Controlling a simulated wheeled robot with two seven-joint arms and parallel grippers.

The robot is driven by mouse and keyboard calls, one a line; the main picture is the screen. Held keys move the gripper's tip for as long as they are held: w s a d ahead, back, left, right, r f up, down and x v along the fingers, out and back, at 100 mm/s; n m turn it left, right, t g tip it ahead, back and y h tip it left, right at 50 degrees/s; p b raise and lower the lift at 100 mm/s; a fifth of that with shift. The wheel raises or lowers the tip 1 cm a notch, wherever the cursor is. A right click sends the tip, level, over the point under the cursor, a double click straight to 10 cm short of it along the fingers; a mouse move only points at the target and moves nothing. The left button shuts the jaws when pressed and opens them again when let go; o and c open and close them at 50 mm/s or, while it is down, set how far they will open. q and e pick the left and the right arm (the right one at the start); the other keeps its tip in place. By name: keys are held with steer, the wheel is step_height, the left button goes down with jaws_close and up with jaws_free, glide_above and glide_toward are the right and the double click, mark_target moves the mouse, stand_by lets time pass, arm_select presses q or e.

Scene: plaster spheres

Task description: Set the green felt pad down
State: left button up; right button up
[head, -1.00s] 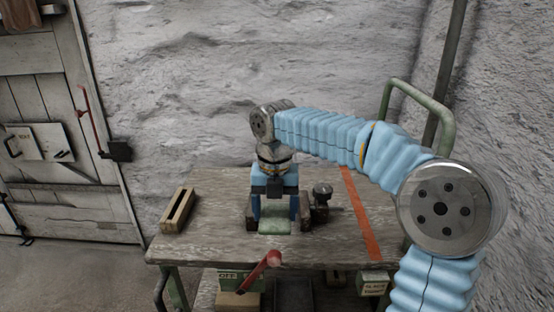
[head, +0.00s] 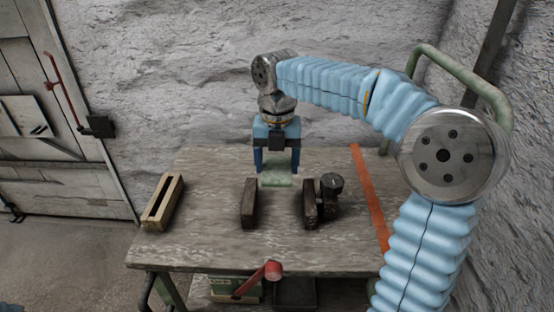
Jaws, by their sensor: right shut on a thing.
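The green felt pad (head: 276,181) is a small flat pale green piece at the tips of my right gripper (head: 276,172). My right gripper points down with its two blue fingers on either side of the pad, shut on it. In the picture the pad shows just behind or above the far end of the gap between two dark blocks, the left block (head: 249,204) and the right block (head: 309,204). I cannot tell exactly how high it is over the table. My left gripper is not in view.
The worn wooden table (head: 215,240) is bare between and in front of the blocks. A dark round-topped metal piece (head: 331,187) stands against the right block. A slotted wooden block (head: 162,203) lies at the left. An orange stripe (head: 369,195) runs along the right. A red-knobbed lever (head: 272,270) is at the front edge.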

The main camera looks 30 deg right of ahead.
steer(key=shift+r, duration=0.15)
steer(key=b, duration=0.4)
glide_toward(276, 209)
steer(key=shift+d, duration=0.1)
steer(key=shift+r+p, duration=0.1)
steer(key=shift+p, duration=0.7)
stand_by(0.4)
steer(key=shift+s+f+b, duration=0.1)
steer(key=shift+f+b, duration=2.05)
steer(key=shift+f, duration=1.35)
stand_by(0.5)
steer(key=o, duration=1)
steer(key=shift+o, duration=0.2)
steer(key=shift+r, duration=0.15)
step_height(276, 209, up, 4)
steer(key=p, duration=0.4)
